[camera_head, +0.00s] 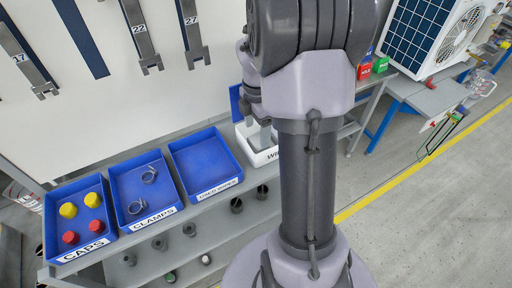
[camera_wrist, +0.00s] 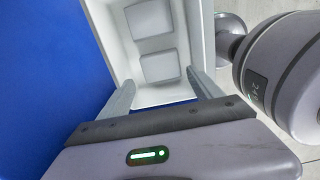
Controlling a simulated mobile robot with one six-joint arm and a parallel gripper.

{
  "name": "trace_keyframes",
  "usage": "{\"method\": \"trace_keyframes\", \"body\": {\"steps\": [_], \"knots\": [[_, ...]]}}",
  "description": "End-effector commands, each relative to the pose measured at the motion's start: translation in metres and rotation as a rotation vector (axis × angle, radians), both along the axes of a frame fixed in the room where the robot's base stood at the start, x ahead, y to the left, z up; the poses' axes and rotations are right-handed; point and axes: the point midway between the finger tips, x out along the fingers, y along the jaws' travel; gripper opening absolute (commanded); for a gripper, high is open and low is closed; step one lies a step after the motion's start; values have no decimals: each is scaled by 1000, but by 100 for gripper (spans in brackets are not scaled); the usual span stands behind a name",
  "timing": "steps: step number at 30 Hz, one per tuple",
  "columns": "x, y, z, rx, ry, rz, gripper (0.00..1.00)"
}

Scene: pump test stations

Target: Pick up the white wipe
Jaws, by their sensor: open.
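Two white wipes, each a flat rounded square, lie in a white bin (camera_wrist: 199,35) in the wrist view. One wipe (camera_wrist: 160,67) is close to my gripper (camera_wrist: 160,80), and the other wipe (camera_wrist: 152,18) is farther off. My gripper is open, with one finger on each side of the nearer wipe in the picture and nothing held. I cannot tell whether the fingertips touch the bin floor. In the head view the white bin (camera_head: 262,157) stands at the right end of the bench, partly hidden behind my arm. The wipes are not visible there.
Left of the bin, an empty blue tray (camera_head: 207,185) has a hard-to-read label. Beyond it are a CLAMPS tray (camera_head: 117,188) with metal clamps and a CAPS tray (camera_head: 50,228) with yellow and red caps. Dark fittings stand on a lower shelf (camera_head: 225,225). Tools hang above.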

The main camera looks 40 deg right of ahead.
Motion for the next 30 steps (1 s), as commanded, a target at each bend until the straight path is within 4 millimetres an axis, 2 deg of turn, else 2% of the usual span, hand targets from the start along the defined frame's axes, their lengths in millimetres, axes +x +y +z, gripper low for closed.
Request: {"method": "trace_keyframes", "body": {"steps": [5, 9, 11, 17, 26, 30], "knots": [[-2, -1, -18, 0, 1, -1, 75], [-5, -4, -49, 1, 2, -2, 75], [-5, -4, -58, 1, 1, -2, 75], [-4, -4, -57, 0, -1, -2, 75], [-4, -4, -56, 0, -1, -1, 19], [-4, -4, -56, 0, -1, -1, 19]]}}
